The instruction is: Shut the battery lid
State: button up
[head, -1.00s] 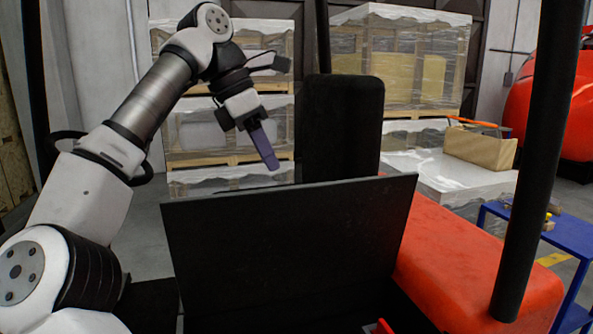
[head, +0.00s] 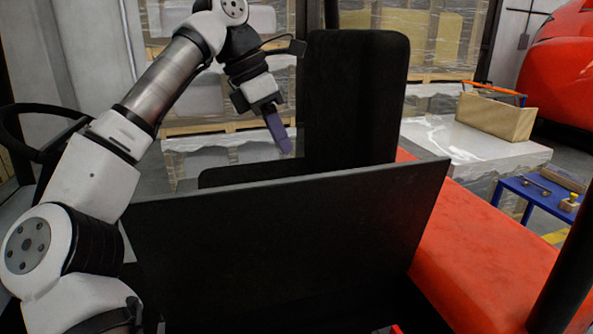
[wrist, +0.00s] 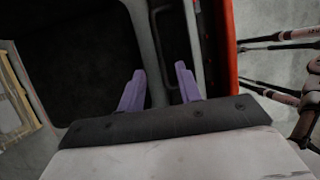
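The battery lid (head: 290,235) is a wide black panel standing raised and slightly tilted in front of the seat in the head view. My gripper (head: 285,146) hangs above and beyond the lid's top edge, apart from it, with purple fingers pointing down. In the wrist view my gripper (wrist: 160,70) shows two purple fingers apart with nothing between them. Dark surfaces lie beyond the fingers there; I cannot tell which is the lid.
A black seat back (head: 355,100) stands close to the right of my gripper. An orange-red vehicle body (head: 490,235) lies right of the lid. A black post (head: 572,275) rises at the right edge. A steering wheel (head: 40,110) is at left. A blue table (head: 545,195) stands farther right.

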jog(key=p+x, duration=0.1)
jog(key=x, duration=0.7)
jog(key=shift+w+f, duration=0.1)
jog(key=shift+f, duration=0.05)
grip_shut()
